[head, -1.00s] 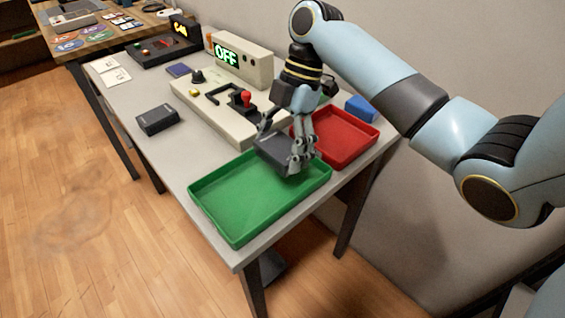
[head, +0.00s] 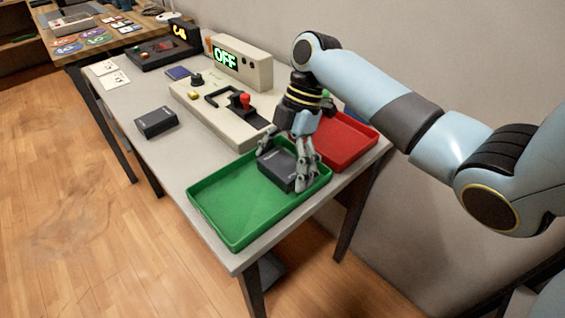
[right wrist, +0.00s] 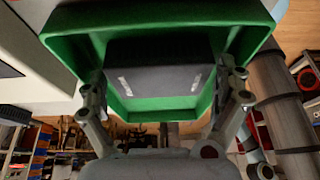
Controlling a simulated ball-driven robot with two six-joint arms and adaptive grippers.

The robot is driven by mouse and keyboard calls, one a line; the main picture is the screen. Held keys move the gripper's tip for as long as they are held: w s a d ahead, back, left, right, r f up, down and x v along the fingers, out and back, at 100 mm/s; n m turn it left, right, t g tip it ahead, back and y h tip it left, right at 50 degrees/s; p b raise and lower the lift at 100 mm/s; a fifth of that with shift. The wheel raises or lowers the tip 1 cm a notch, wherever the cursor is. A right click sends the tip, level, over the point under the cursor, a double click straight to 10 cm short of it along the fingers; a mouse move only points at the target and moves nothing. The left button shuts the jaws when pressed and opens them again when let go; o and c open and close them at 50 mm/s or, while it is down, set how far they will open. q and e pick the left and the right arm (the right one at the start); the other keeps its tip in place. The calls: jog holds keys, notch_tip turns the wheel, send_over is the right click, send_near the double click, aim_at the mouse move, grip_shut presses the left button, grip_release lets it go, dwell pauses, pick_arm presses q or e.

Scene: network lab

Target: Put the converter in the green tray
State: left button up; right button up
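A dark box-shaped converter (head: 279,168) sits inside the far right end of the green tray (head: 215,222). It also shows in the right wrist view (right wrist: 160,68), over the green tray (right wrist: 160,14). My right gripper (head: 283,165) is over this end of the tray. Its fingers are spread to either side of the converter, and in the right wrist view the gripper (right wrist: 163,95) looks open, with small gaps beside the box. A similar dark box (head: 156,122) lies on the table at the left. My left gripper is not in view.
A red tray (head: 345,141) stands just behind the green one. The table's front left is clear.

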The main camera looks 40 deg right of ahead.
jog(key=p+v, duration=0.1)
jog(key=v, duration=1.1)
jog(key=shift+r, duration=0.1)
